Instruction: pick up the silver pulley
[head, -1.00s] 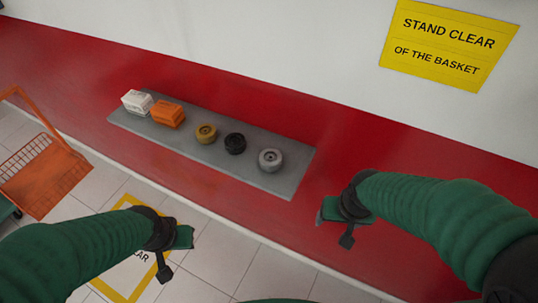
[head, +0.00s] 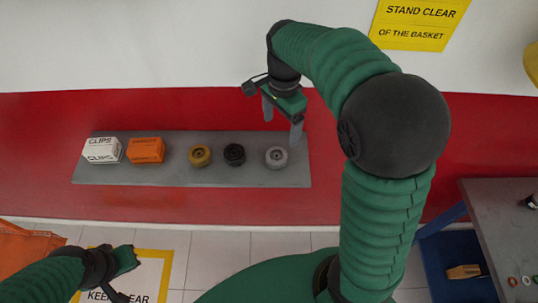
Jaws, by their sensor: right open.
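The silver pulley (head: 276,157) lies flat at the right end of a grey shelf (head: 130,173) against the red wall band. A black pulley (head: 234,154) and a brass-coloured pulley (head: 200,155) sit to its left. My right gripper (head: 282,124) is open and empty, with its fingers pointing down, above and just beyond the silver pulley. It appears apart from the pulley. My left gripper (head: 128,278) is low at the lower left, away from the shelf; its jaws do not show clearly.
A white clips box (head: 102,150) and an orange box (head: 146,150) stand at the shelf's left end. An orange basket (head: 25,247) is at the lower left. A grey table (head: 497,215) with small parts and a blue bin (head: 455,262) are at the right.

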